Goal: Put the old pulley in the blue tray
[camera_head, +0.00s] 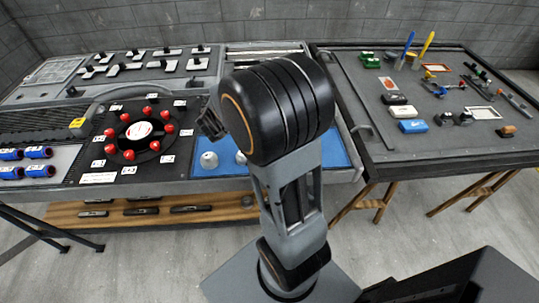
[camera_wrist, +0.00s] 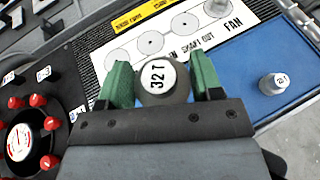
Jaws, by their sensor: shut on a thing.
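In the wrist view, my gripper (camera_wrist: 155,82) has green fingers, one on each side of a dark grey round pulley (camera_wrist: 157,80) with a white "32 T" face. It is shut on this pulley. The blue tray (camera_wrist: 238,62) lies to the right of the fingers; it also shows in the head view (camera_head: 338,158), partly behind my arm. A small light grey pulley (camera_wrist: 275,83) stands on the blue surface. In the head view, two light grey round pieces (camera_head: 208,160) show at the tray's left part; my arm hides much there.
A white panel (camera_wrist: 180,38) with circles and "FAN" lettering lies beyond the fingers, with another round pulley (camera_wrist: 216,7) on it. A dial ringed by red knobs (camera_head: 138,130) is at left. The right table (camera_head: 370,100) holds several tools and small parts.

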